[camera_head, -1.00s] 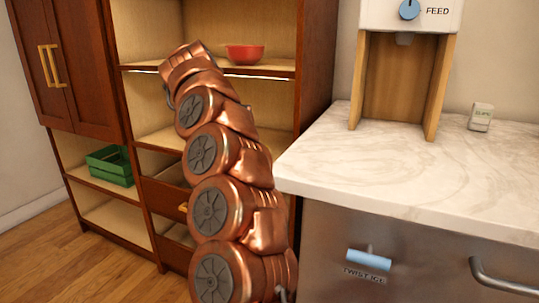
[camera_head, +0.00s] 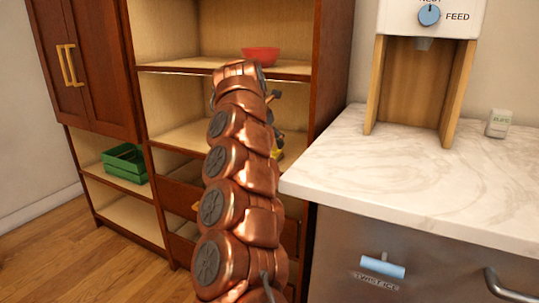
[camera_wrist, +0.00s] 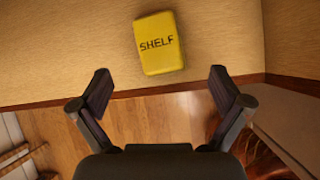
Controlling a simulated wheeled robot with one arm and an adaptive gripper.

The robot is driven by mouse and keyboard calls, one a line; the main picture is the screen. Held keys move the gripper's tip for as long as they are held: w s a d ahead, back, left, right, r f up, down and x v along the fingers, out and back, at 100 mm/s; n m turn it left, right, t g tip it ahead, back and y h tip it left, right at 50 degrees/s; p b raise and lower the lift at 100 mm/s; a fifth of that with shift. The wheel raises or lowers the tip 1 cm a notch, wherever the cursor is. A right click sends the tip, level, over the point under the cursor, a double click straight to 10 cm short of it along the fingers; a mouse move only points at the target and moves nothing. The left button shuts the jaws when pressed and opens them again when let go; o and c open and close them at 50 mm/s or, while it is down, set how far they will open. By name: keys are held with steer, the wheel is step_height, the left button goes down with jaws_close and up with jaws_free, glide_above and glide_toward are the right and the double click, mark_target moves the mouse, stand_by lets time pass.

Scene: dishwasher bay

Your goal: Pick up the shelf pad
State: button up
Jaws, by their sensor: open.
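The shelf pad (camera_wrist: 159,45) is a yellow block with the dark word SHELF on it. In the wrist view it lies on a light wooden shelf board (camera_wrist: 60,50), close to the board's front edge. My gripper (camera_wrist: 160,85) is open and empty, and its two fingers stand apart on either side below the pad, not touching it. In the head view a small yellow patch (camera_head: 277,154) shows on the middle shelf just right of my arm. My gripper is mostly hidden behind my arm there, with a dark part (camera_head: 272,97) showing.
A red bowl (camera_head: 261,56) stands on the shelf above. A green crate (camera_head: 125,163) sits in the left bay. Partly open drawers (camera_head: 178,196) are below. A marble counter (camera_head: 420,185) with a feed dispenser (camera_head: 425,75) is at the right.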

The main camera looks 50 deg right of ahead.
steer(key=shift+b+x, duration=1)
steer(key=shift+x, duration=2.85)
steer(key=shift+w+d+r, duration=0.1)
steer(key=shift+d, duration=0.1)
steer(key=c, duration=1.3)
